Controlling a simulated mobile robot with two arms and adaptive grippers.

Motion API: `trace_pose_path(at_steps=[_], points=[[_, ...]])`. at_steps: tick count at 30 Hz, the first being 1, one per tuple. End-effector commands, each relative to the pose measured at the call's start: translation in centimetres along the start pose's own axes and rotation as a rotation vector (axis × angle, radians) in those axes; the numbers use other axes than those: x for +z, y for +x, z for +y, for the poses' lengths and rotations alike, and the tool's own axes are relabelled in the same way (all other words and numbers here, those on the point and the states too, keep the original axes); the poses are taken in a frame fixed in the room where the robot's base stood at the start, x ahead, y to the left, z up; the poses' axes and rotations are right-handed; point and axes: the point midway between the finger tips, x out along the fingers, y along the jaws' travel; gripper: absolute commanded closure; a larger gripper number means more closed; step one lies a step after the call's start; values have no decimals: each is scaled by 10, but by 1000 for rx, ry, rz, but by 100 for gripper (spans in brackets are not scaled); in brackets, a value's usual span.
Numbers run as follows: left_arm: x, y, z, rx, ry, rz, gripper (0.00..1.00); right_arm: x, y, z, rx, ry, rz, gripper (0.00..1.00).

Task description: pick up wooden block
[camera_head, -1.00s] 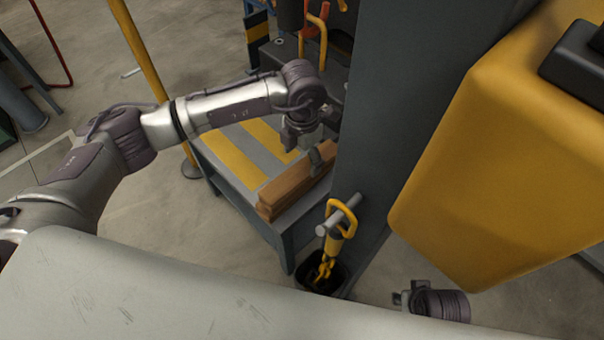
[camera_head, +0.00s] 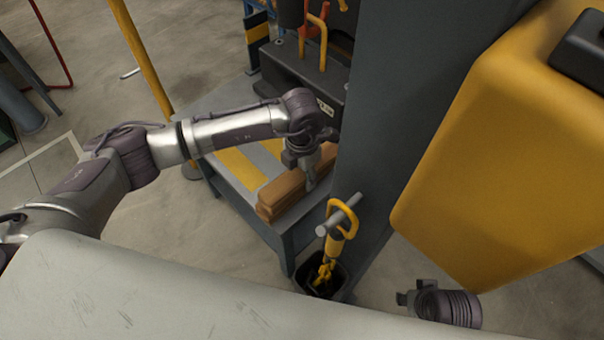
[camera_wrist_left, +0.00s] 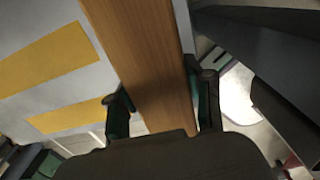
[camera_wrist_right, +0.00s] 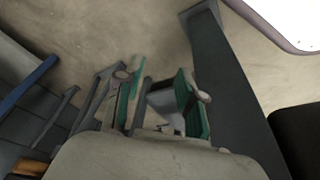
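The wooden block (camera_head: 284,196) is a long brown piece lying on the striped bench (camera_head: 224,183), near the grey column. My left gripper (camera_head: 312,174) is above it, pointing down. In the left wrist view the block (camera_wrist_left: 150,60) runs between the two fingers of my left gripper (camera_wrist_left: 160,105), one on each side. The fingers look apart, close to the block's sides; contact is unclear. The block's far end is partly hidden by the gripper in the head view. My right gripper (camera_wrist_right: 160,95) is open and empty, away from the bench; it also shows at the head view's bottom right (camera_head: 408,297).
A grey column (camera_head: 385,130) stands right beside the block. A yellow hook (camera_head: 338,238) hangs on its bar above a black bin (camera_head: 325,278). A dark machine (camera_head: 300,75) sits at the bench's back. A large yellow housing (camera_head: 490,150) fills the right.

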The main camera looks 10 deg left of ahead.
Motion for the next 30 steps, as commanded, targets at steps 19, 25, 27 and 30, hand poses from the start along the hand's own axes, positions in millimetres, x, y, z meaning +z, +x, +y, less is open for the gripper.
trace_pose_path(at_steps=[19, 25, 27, 30], points=[[1, -12, 0, 0, 0, -3, 99, 0, 1, 0, 0, 0, 0, 62], [2, -45, 1, 1, 1, -7, 99, 7, 23, -3, -5, -3, -16, 62], [16, -51, 0, 1, 0, -6, 99, 6, 23, -2, -5, -3, -12, 62], [38, -64, 0, 1, -1, -6, 99, 6, 22, -2, -4, -3, -12, 62]])
